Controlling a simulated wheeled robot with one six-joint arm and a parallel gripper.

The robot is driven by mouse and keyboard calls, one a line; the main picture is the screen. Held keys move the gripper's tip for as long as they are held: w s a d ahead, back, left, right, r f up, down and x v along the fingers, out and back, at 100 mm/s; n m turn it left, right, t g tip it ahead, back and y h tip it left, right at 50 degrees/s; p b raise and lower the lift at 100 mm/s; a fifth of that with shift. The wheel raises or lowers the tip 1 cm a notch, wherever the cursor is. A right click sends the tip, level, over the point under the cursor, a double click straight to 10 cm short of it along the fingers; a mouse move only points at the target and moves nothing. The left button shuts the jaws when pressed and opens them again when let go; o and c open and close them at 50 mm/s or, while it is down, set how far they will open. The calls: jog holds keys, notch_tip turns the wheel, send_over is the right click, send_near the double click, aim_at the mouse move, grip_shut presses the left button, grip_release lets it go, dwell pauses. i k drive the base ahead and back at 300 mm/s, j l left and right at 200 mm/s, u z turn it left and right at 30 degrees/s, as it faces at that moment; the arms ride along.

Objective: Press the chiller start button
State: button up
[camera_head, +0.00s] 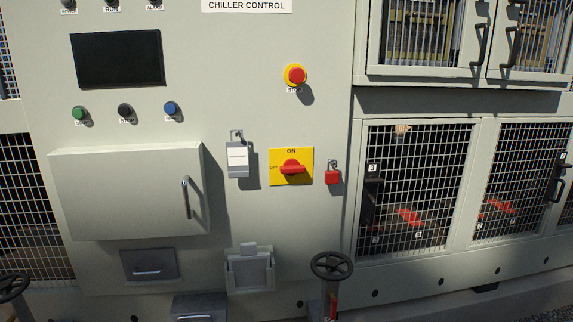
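A row of three round buttons sits below a dark screen (118,60) on the chiller's pale control panel. The left one is a green button (79,113), the middle a black button (125,110), the right a blue button (171,108). Each has a small label under it, too blurred to read for certain; green is the usual colour of a start button. Nothing covers the green button. My gripper is not in this view.
A red emergency stop (296,75), a yellow rotary switch (291,167) and a red padlock (332,174) are to the right. A box with a handle (127,190) juts out below the buttons. A handwheel (332,266) stands in front.

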aim_at(78, 113)
jog(key=u, duration=1.55)
